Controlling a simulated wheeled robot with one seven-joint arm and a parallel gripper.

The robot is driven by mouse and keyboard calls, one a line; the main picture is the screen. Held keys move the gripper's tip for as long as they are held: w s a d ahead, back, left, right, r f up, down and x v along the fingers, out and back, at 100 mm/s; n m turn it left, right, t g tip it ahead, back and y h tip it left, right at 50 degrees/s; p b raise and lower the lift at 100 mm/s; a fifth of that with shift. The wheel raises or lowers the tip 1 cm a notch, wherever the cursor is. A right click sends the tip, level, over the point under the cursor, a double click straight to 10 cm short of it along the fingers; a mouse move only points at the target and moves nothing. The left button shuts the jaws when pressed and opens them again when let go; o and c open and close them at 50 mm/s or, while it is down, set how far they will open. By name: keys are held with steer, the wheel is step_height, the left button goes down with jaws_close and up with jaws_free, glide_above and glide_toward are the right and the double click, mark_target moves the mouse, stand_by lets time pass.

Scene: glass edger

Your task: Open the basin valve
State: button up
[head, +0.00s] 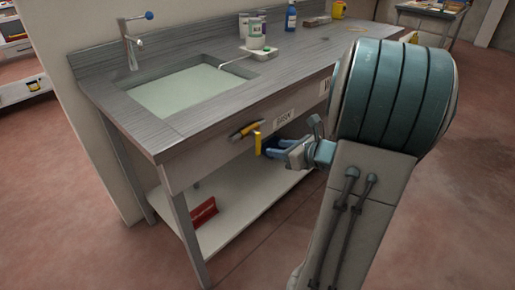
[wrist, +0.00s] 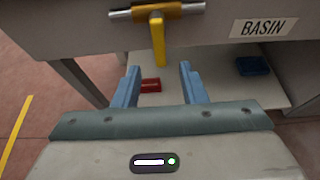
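The basin valve is a brass body on a grey pipe with a yellow lever (head: 257,142), on the front panel of the counter. The lever hangs straight down and also shows in the wrist view (wrist: 157,40). A BASIN label (head: 284,118) is to its right. My gripper (wrist: 157,70) is open and empty, its blue fingers apart, below the lever's lower end in the picture. In the head view my gripper (head: 268,149) is close to the lever; contact cannot be told. The basin (head: 180,90) is sunk in the counter top and holds pale green liquid.
A tap (head: 130,45) with a blue knob stands behind the basin. A white pump unit (head: 257,48) and bottles are on the counter. A red object (head: 203,212) lies on the lower shelf (head: 245,200). The floor in front is clear.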

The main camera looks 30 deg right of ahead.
mark_target(260, 145)
steer(key=b+x, duration=0.1)
steer(key=x, duration=0.8)
steer(key=shift+w+a+f+b, duration=0.15)
steer(key=shift+w+b, duration=0.1)
steer(key=shift+b, duration=0.15)
jaws_close()
